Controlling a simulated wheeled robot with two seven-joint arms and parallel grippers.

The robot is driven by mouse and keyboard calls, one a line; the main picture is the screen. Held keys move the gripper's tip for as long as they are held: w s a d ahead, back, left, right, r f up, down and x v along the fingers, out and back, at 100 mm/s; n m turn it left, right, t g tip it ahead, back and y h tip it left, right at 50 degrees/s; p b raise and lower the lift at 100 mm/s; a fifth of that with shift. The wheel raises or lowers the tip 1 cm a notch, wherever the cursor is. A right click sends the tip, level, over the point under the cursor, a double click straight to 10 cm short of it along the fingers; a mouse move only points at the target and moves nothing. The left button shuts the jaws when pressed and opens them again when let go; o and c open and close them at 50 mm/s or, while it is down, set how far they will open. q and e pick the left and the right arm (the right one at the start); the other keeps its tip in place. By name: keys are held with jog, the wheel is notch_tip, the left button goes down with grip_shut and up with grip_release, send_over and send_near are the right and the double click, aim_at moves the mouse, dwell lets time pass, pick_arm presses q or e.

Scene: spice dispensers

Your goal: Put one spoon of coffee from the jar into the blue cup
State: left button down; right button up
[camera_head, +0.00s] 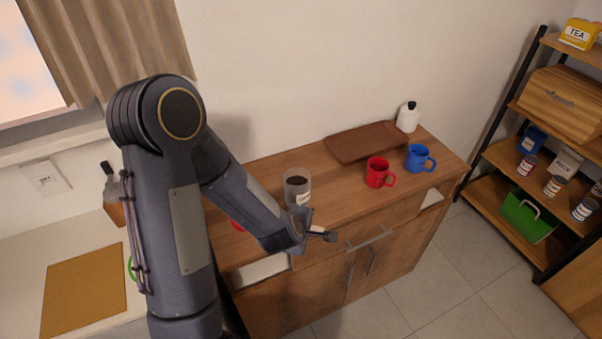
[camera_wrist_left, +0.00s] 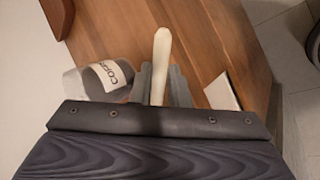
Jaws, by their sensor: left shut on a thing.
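The coffee jar (camera_head: 297,187) stands on the wooden cabinet top, clear with dark contents, beside my left forearm. In the wrist view the jar (camera_wrist_left: 98,80) shows its COFFEE label, left of the fingers. The blue cup (camera_head: 418,158) stands upright at the right end of the top. My left gripper (camera_head: 312,231) is near the cabinet's front edge, right of and in front of the jar. It is shut on a pale, slim handle, which looks like the spoon (camera_wrist_left: 161,60). The spoon's bowl cannot be made out. My right gripper is not in view.
A red mug (camera_head: 377,173) stands left of the blue cup. A brown tray (camera_head: 358,142) and a white bottle (camera_head: 408,117) are behind them. Something red is mostly hidden behind my left arm. The top between jar and red mug is clear.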

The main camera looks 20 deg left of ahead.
pick_arm(q)
jog(key=shift+r, duration=0.15)
notch_tip(320, 180, up, 14)
jog(key=p, duration=0.4)
dwell(0.4)
jog(key=w+a+r+n+h+b, duration=0.1)
jog(key=w+a+n+h, duration=0.1)
jog(key=w, duration=0.5)
jog(key=w+a+r+n+h+b, duration=0.1)
jog(key=w+a+n+h+b, duration=0.1)
jog(key=w+n, duration=0.4)
jog(key=w+a+h, duration=0.1)
jog(key=w+h, duration=0.1)
jog(key=shift+w+a+r+n+g, duration=0.3)
jog(key=shift+r+g, duration=0.1)
dwell(0.6)
